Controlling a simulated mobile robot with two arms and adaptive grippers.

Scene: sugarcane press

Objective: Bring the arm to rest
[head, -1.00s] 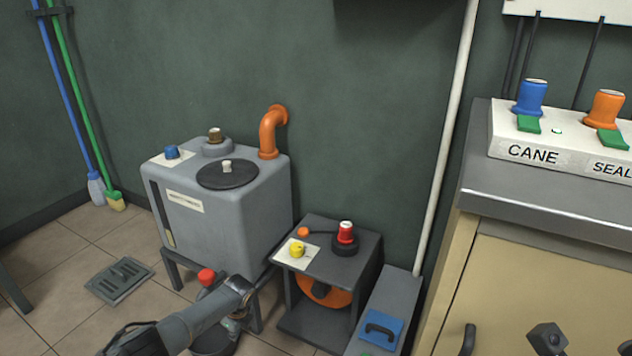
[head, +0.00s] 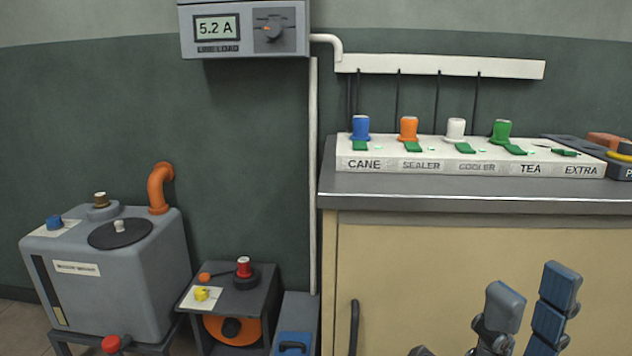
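My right gripper (head: 533,284) is at the lower right of the head view, pointing up in front of the beige cabinet (head: 410,260). Its two blue-grey padded fingers stand apart with nothing between them. The rest of that arm is cut off by the bottom edge. My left gripper is not in view.
A socket strip (head: 350,168) with blue, orange, white and green plugs lies on the grey countertop (head: 450,204). A grey tank (head: 150,270) and a low black stand (head: 262,300) are at left. A meter box (head: 293,45) reads 5.2 A.

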